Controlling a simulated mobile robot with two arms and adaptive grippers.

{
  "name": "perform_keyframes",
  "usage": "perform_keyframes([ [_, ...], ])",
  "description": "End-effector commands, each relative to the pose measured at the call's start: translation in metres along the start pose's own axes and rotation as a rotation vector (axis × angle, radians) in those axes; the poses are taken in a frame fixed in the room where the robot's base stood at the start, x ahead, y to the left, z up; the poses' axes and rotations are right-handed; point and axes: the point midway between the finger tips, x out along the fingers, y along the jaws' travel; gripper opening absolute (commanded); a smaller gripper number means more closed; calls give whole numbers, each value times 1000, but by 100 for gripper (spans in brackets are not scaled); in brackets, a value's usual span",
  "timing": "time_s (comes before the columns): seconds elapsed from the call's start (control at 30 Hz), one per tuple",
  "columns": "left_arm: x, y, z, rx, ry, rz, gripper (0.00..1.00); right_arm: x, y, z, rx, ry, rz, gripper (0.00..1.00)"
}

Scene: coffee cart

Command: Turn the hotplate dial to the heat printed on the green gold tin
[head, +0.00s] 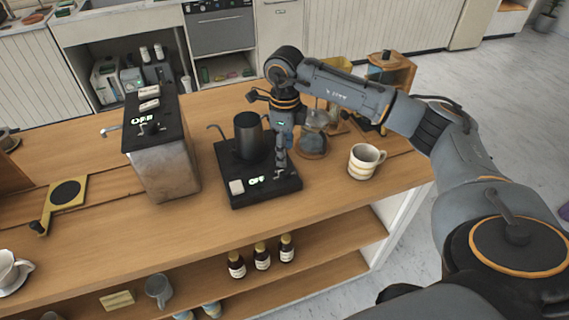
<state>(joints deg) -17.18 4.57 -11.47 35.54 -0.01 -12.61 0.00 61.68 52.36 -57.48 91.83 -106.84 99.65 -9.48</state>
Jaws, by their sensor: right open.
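The black hotplate (228,163) sits on the wooden counter with its display (257,180) reading OFF. A dark cylindrical pot (249,140) with a thin spout or handle stands on it. My right gripper (281,166) points down over the right front part of the hotplate, its fingers open and close above the surface. The dial is not clearly visible; the gripper may cover it. I cannot make out a green gold tin or any printed heat. My left gripper is not in view.
A metal box (165,170) with an OFF display stands left of the hotplate. A glass carafe (314,140) and a striped mug (364,165) stand to the right. Several bottles (261,256) stand on the shelf below. The counter front is clear.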

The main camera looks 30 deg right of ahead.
Motion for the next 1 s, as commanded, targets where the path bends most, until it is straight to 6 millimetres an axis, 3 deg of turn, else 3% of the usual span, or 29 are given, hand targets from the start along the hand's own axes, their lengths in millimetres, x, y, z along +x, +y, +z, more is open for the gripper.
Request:
perform_keyframes([
  [0.2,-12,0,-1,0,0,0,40,41,1,0,0,2,3,52],
  [0.33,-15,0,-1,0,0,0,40,57,1,1,-1,-1,3,52],
  [0.77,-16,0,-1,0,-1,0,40,67,1,1,-1,-2,0,52],
  [1.0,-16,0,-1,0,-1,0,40,67,1,1,-1,-2,1,3],
])
